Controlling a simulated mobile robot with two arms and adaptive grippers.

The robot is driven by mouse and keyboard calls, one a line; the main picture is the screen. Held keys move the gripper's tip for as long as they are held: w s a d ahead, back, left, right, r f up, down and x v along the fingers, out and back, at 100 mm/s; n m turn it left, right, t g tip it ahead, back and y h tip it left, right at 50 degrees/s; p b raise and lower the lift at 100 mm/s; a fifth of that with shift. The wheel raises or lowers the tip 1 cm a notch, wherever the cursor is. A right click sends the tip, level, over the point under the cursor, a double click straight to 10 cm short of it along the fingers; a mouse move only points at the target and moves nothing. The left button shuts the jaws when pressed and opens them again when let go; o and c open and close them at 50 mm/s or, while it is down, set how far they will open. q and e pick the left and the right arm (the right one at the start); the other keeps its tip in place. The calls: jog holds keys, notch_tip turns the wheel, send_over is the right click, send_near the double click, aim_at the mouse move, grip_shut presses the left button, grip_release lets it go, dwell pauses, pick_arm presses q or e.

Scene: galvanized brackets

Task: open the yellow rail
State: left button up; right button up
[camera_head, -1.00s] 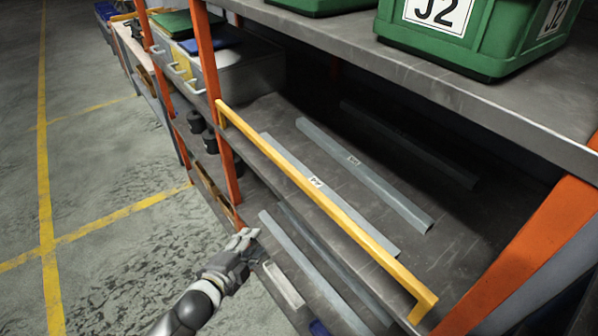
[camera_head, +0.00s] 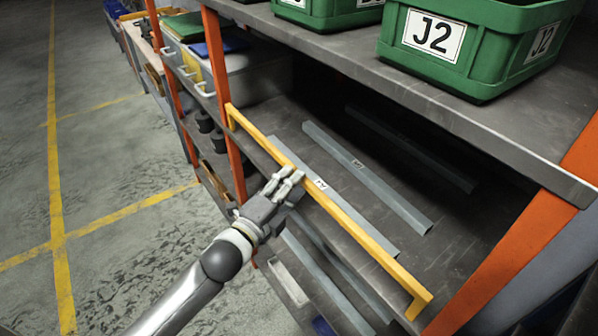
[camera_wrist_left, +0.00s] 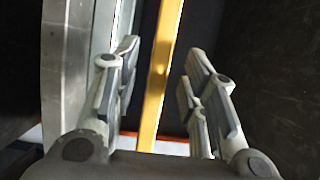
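The yellow rail (camera_head: 350,221) runs along the front edge of the middle shelf, fixed at both ends by short bent brackets. My left gripper (camera_head: 290,180) is at the rail, left of its middle, in the head view. In the left wrist view the rail (camera_wrist_left: 157,75) passes between the two spread fingers of the left gripper (camera_wrist_left: 158,85), with gaps on both sides. The left gripper is open and does not grip the rail. Its fingers hide a short stretch of the rail in the head view. My right gripper is not in view.
Grey metal bars (camera_head: 368,178) lie on the shelf (camera_head: 460,235) behind the rail, some with small labels. Green J2 bins (camera_head: 470,45) stand on the upper shelf. Orange posts (camera_head: 222,95) flank the bay. Open floor (camera_head: 120,240) lies to the left.

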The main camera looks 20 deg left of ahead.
pick_arm(q)
jog(key=shift+p+x, duration=0.3)
jog(key=shift+x, duration=1.65)
grip_shut()
